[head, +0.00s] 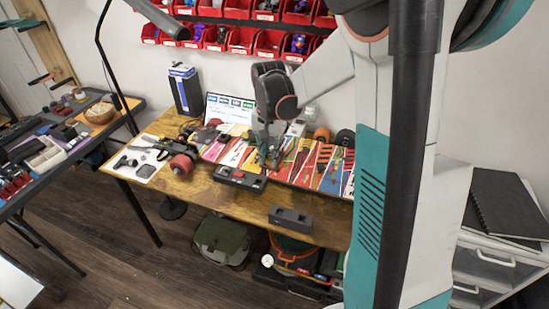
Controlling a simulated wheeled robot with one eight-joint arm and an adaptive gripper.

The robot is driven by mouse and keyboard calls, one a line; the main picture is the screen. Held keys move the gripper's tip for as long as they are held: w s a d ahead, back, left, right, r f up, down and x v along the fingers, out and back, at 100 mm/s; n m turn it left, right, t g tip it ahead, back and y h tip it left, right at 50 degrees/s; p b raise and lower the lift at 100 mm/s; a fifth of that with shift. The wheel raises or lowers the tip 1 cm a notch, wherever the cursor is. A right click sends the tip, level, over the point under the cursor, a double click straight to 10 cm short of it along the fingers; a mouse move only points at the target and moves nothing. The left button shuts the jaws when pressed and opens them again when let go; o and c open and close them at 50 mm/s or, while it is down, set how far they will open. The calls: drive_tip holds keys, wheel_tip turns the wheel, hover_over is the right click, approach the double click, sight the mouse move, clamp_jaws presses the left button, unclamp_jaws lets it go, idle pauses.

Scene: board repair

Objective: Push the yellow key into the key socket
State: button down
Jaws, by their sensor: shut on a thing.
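My gripper (264,146) points down over the middle of the wooden workbench (188,192), just behind a dark box with a red part on top (240,179). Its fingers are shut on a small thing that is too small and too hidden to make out. I cannot pick out the yellow key anywhere in this view. The key socket cannot be told for certain. The dark box stands close in front of the gripper, and a second grey box with a recess (290,217) sits at the bench's front edge.
Colourful skateboard decks (330,170) lie along the bench behind and right of the gripper. A skateboard truck with red wheels (183,163) and a white tool sheet (143,161) lie to the left. Red bins (240,40) hang on the wall. Bare wood shows along the front.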

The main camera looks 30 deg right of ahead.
drive_tip(key=w+a, duration=0.1)
drive_tip(key=w, duration=0.5)
drive_tip(key=shift+a, duration=0.15)
drive_tip(key=shift+s, duration=0.1)
idle(0.4)
drive_tip(key=shift+f+b, duration=3.5)
drive_tip(key=shift+f, duration=1.4)
drive_tip(key=shift+f+b, duration=1.15)
drive_tip(key=shift+f, duration=0.55)
